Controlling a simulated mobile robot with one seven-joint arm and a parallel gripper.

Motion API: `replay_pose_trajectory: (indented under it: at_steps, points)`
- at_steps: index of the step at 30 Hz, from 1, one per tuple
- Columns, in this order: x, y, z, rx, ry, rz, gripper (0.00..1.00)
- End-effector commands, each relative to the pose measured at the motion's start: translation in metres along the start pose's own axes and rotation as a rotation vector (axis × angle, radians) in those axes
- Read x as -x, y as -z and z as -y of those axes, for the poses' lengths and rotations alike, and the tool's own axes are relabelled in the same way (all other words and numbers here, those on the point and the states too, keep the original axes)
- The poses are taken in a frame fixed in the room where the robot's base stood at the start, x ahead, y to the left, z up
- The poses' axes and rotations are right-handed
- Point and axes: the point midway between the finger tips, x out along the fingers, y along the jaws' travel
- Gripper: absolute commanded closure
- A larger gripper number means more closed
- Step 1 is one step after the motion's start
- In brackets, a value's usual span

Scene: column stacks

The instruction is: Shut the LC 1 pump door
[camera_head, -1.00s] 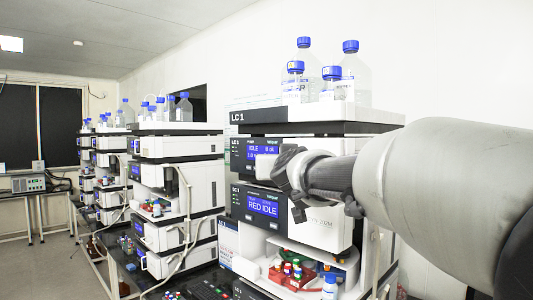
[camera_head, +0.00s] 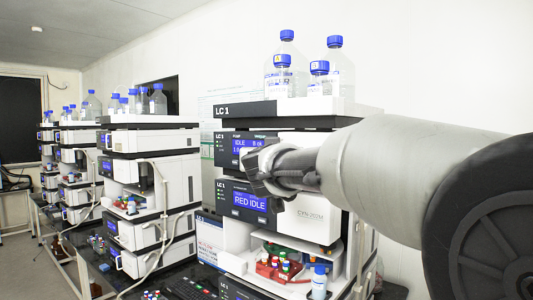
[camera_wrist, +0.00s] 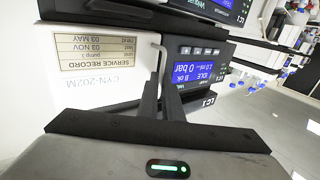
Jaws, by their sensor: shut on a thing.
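The LC 1 stack (camera_head: 290,112) stands right of centre in the head view. Its pump module, with a blue IDLE screen (camera_head: 247,146), is the upper unit. My gripper (camera_head: 256,172) is in front of this unit and hides part of it. In the wrist view the picture is upside down. The white pump door (camera_wrist: 98,88) carries a service record label and CYN-202M, beside the pump's dark screen panel (camera_wrist: 200,72). My gripper (camera_wrist: 163,80) is shut on the thin grey door handle (camera_wrist: 158,50). I cannot tell whether the door is flush with the housing.
Blue-capped bottles (camera_head: 287,68) stand on top of the stack. Below is a second module with a RED IDLE screen (camera_head: 249,202), then an open bay with a red vial tray (camera_head: 280,268). Another instrument stack (camera_head: 150,145) stands to the left.

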Motion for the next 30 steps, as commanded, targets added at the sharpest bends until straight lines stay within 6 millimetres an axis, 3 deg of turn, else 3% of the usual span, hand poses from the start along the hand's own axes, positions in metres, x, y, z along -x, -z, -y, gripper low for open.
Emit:
replay_pose_trajectory:
  at_steps: [1, 9, 13, 30]
  points:
    - [0.0031, 0.0036, 0.0166, 0.003, 0.034, -0.003, 1.00]
    - [0.0030, 0.0036, 0.0166, 0.003, 0.034, -0.003, 1.00]
    - [0.0029, 0.0032, 0.0162, 0.002, 0.033, -0.003, 0.76]
    - [0.0021, -0.0015, 0.0127, 0.000, 0.027, 0.005, 0.76]
